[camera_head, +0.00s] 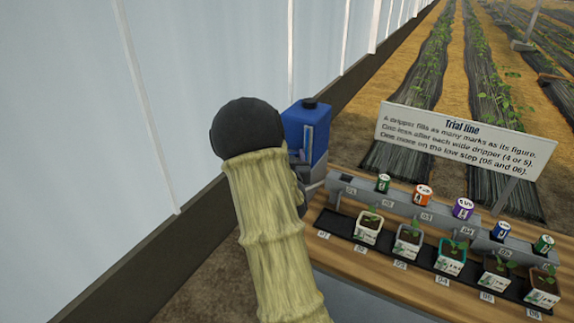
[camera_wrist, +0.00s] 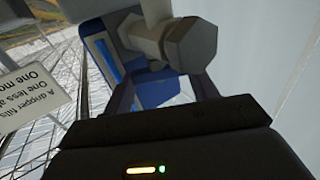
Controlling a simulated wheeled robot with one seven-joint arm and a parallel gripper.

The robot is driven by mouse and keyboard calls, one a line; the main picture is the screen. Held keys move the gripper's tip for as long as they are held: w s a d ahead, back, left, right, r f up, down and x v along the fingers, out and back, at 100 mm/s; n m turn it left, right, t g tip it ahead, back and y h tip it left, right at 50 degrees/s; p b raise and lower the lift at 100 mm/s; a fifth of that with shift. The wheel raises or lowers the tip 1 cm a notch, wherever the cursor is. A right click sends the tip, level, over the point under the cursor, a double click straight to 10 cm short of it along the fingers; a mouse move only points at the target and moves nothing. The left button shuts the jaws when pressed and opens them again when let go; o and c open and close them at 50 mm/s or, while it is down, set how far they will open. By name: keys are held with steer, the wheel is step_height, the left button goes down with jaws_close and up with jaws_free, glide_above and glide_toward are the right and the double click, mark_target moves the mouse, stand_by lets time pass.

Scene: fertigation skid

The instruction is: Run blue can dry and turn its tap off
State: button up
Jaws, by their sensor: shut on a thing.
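The blue can (camera_head: 295,122) stands by the wall at the back left end of the bench, with a black cap on top and a pale upright strip on its side. In the wrist view the blue can (camera_wrist: 98,62) fills the space behind the tap, and a brighter blue strip shows on it. The grey tap (camera_wrist: 190,45), with a hexagonal end, is close in front of my gripper (camera_wrist: 163,82). My gripper is shut on the tap; the exact contact is partly hidden. In the head view my arm covers most of the gripper and tap.
A grey rail (camera_head: 400,205) on the wooden bench carries several coloured drippers. Potted seedlings stand in a black tray (camera_head: 335,222) below, at numbered places. A white "Trial line" sign (camera_head: 465,135) stands behind. The pale wall (camera_head: 200,90) is close on the left.

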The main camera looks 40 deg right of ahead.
steer(key=n+t+y+b, duration=0.2)
steer(key=n+y, duration=0.1)
steer(key=y, duration=0.1)
steer(key=shift+d+b, duration=0.2)
steer(key=shift+b, duration=0.1)
steer(key=shift+r+n+t+y, duration=0.1)
steer(key=shift+n+t+y, duration=0.2)
steer(key=shift+y, duration=0.2)
steer(key=o, duration=1)
steer(key=shift+a, duration=0.1)
steer(key=shift+s+d, duration=0.2)
steer(key=shift+a+m+h+p, duration=0.1)
steer(key=shift+m+h+p, duration=0.4)
steer(key=shift+h, duration=0.3)
